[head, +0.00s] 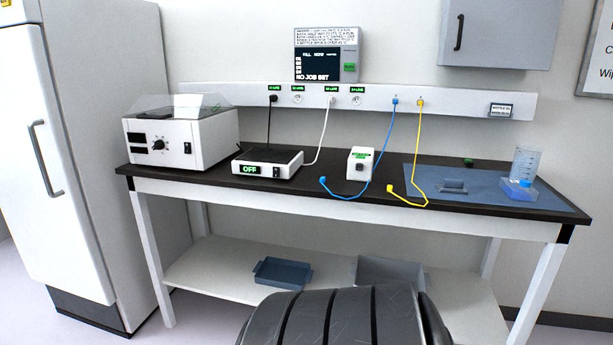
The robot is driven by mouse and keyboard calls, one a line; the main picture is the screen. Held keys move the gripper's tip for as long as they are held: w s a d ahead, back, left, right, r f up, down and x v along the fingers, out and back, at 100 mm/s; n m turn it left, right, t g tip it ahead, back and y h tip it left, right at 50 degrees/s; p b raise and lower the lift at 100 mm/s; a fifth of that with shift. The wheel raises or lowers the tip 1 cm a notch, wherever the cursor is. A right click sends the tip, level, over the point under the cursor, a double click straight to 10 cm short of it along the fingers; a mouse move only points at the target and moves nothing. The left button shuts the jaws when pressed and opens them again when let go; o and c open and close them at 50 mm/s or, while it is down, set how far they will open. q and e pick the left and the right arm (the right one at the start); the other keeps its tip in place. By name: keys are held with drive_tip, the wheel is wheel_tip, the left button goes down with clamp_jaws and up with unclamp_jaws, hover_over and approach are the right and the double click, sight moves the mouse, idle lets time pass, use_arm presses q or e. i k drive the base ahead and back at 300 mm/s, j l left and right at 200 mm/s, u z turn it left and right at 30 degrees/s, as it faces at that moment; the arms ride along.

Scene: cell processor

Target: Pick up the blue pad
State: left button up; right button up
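A flat blue pad (486,180) lies on the right end of the dark bench top (300,198). A small grey-blue holder (452,187) and a clear bottle with a blue base (520,180) stand on it. A small dark green item (468,162) sits at its back edge. Neither gripper shows in the head view.
A white centrifuge-like box (180,140), a flat device reading OFF (268,163) and a small white box (360,162) stand left of the pad. A lower shelf holds a blue tray (283,273) and a grey bin (390,272). A white fridge (90,130) stands left.

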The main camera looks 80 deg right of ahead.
sight(450, 186)
drive_tip(key=z, duration=3.4)
